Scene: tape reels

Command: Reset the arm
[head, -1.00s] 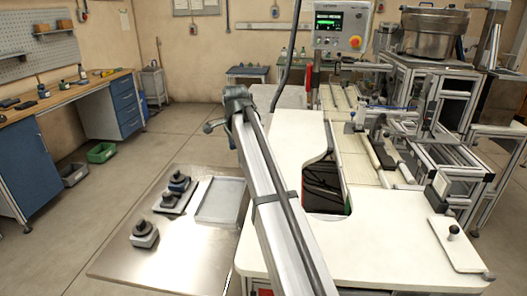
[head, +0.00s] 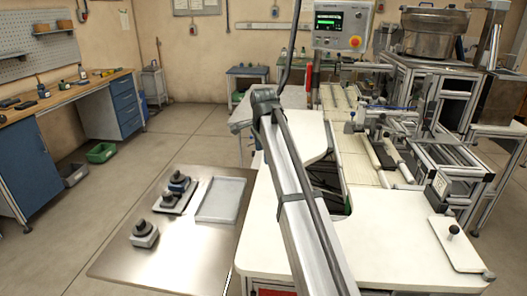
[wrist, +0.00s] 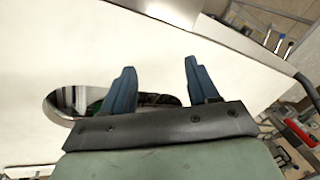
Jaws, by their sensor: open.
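My gripper (wrist: 158,88) shows in the wrist view with its two blue fingers spread apart and nothing between them. It is above the white worktop (wrist: 100,40), near the cut-out opening (wrist: 62,102) in that top. In the head view my arm reaches up over the white worktop (head: 400,235), and its far end is beside the cut-out (head: 328,180). The gripper itself is hidden or too small to make out in the head view.
A metal table (head: 120,262) at left holds several dark-knobbed grey blocks (head: 144,234) and an empty pale tray (head: 221,200). A machine frame (head: 440,110) stands at right. A control panel (head: 342,27) stands behind the worktop.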

